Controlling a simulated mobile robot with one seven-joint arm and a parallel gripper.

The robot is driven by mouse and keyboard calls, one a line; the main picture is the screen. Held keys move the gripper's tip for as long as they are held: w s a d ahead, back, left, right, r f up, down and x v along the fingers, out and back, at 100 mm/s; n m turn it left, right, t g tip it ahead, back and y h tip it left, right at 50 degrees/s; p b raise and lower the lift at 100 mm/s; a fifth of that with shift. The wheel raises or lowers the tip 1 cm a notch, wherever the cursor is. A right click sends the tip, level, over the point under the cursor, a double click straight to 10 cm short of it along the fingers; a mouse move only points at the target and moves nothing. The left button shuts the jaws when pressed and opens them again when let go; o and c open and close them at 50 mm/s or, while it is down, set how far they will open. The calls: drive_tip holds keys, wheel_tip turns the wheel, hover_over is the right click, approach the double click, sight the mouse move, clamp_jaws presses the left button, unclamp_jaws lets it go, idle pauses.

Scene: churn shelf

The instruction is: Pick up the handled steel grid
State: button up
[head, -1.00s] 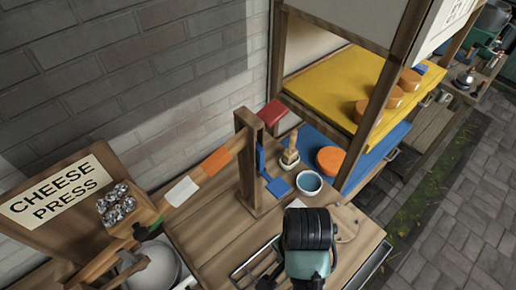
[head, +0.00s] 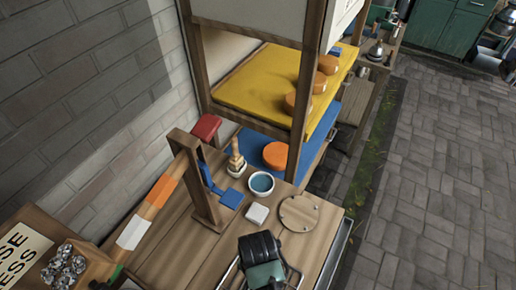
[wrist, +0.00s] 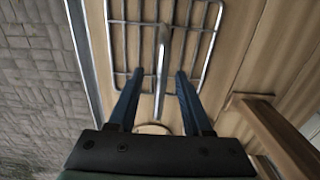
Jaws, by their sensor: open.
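The handled steel grid (wrist: 204,50) lies on the wooden bench top in the wrist view, with thin bars in a rectangular frame. Its raised steel handle (wrist: 161,62) runs down the middle of the picture. My gripper (wrist: 158,76) is open, and the handle shows between its two dark fingers. I cannot tell how far above the handle the fingertips are. In the head view my arm covers most of the grid, and only frame bars (head: 229,273) show beside it.
The bench (head: 178,250) also holds a round wooden board (head: 299,213), a white block (head: 257,213), a blue-filled bowl (head: 261,183) and a wooden post (head: 197,185). A shelf with blue and yellow boards (head: 262,84) stands behind. Paving (head: 430,190) lies open to the right.

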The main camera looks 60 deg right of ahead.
drive_tip(key=shift+f, duration=1.5)
clamp_jaws()
drive_tip(key=shift+r, duration=0.1)
